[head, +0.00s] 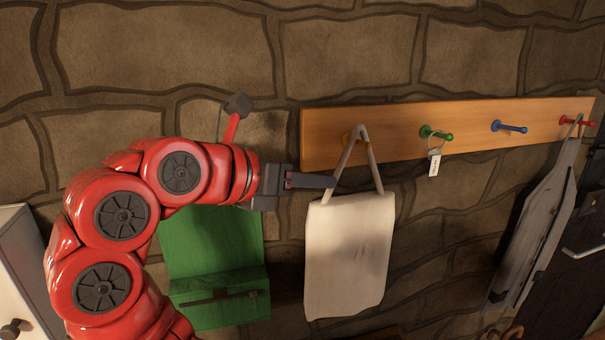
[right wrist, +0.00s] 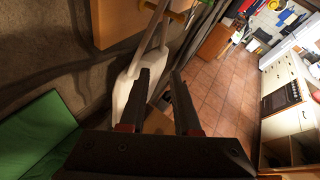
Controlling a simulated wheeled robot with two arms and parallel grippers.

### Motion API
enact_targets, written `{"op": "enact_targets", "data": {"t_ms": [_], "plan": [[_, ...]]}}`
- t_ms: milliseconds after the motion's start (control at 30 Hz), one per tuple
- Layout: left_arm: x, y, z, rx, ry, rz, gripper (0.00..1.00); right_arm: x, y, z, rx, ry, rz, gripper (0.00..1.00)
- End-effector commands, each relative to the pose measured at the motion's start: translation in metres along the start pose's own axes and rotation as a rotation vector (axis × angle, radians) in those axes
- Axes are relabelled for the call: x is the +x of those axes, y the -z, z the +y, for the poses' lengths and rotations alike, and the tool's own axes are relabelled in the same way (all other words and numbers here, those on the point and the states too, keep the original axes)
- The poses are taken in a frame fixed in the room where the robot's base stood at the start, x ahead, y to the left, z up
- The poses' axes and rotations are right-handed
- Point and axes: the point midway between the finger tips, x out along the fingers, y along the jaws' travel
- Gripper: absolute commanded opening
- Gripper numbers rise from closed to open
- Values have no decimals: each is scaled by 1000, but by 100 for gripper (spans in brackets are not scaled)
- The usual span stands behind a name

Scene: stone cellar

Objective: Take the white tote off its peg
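The white tote (head: 347,255) hangs by its straps (head: 355,150) from the yellow peg (head: 347,139) at the left end of the wooden rail. In the right wrist view the tote (right wrist: 121,92) is partly hidden behind a finger, and its straps (right wrist: 157,38) run up to the peg. My right gripper (head: 331,182) is at the left strap, just above the tote's top edge. In the right wrist view its fingers (right wrist: 164,75) are apart with a clear gap. I cannot tell whether a finger touches the strap. My left gripper is not in view.
The wooden rail (head: 400,137) also carries a green peg (head: 436,133) with a tagged key ring, a blue peg (head: 509,128) and a red peg (head: 576,121) holding a grey hanging item (head: 540,235). A green wall holder (head: 212,250) sits below my right arm.

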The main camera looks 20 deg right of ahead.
Motion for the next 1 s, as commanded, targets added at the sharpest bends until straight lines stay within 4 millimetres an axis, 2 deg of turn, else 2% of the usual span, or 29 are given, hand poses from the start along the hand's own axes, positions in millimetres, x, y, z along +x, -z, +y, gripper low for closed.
{"op": "enact_targets", "data": {"t_ms": [33, 167, 200, 700, 833, 1000], "plan": [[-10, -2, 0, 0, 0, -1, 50, 8, 5, 0, 3, 3, 1, 31], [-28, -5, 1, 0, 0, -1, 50, 32, 7, 0, 4, 6, 2, 31], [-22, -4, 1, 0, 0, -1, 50, 38, 2, 0, 0, 5, 4, 31], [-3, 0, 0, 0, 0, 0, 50, 141, 0, -2, -1, 5, 3, 31], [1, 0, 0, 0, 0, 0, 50, 158, 0, -2, 0, 5, 3, 31], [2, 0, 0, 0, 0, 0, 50, 168, 1, -2, 1, 4, 2, 31]]}}
